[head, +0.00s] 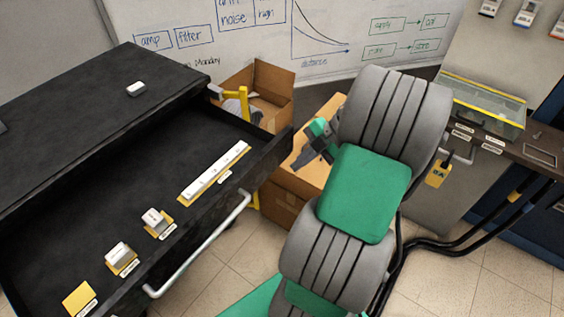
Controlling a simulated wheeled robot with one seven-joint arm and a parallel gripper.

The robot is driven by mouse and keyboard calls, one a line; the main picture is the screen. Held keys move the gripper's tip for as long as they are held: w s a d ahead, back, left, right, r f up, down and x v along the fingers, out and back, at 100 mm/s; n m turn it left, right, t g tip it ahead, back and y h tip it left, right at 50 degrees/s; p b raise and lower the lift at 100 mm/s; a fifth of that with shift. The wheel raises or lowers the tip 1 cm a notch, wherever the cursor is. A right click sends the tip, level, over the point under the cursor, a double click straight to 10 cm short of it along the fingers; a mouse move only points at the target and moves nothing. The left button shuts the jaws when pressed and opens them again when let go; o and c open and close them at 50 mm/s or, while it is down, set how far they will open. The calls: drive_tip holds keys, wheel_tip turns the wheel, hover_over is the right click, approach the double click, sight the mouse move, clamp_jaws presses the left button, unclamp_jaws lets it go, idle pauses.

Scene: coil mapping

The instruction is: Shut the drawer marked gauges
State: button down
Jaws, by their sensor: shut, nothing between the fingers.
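A black drawer (125,178) stands pulled out of a dark cabinet at the left, with a pale bar handle (200,245) on its front. I cannot read a mark that names it gauges. Inside lie a long white bar (215,170) on a yellow pad, two small grey-white items (154,219) (119,254) on yellow pads, and a bare yellow pad (79,298), with small labels beside them. My gripper (300,163) is beyond the drawer's far right corner, apart from the handle, shut and empty. My arm hides part of the floor and boxes behind it.
A small white object (136,89) lies on the cabinet top. A bench with a glass-sided case (482,108) is at the right. Tiled floor (225,268) shows before the handle.

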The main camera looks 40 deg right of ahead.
sight(271, 171)
drive_tip(key=w, duration=0.1)
drive_tip(key=w+a+f+p, duration=0.1)
drive_tip(key=w, duration=0.1)
drive_tip(key=w+a+f, duration=0.1)
drive_tip(key=shift+w+a, duration=0.25)
drive_tip(key=shift+w, duration=0.05)
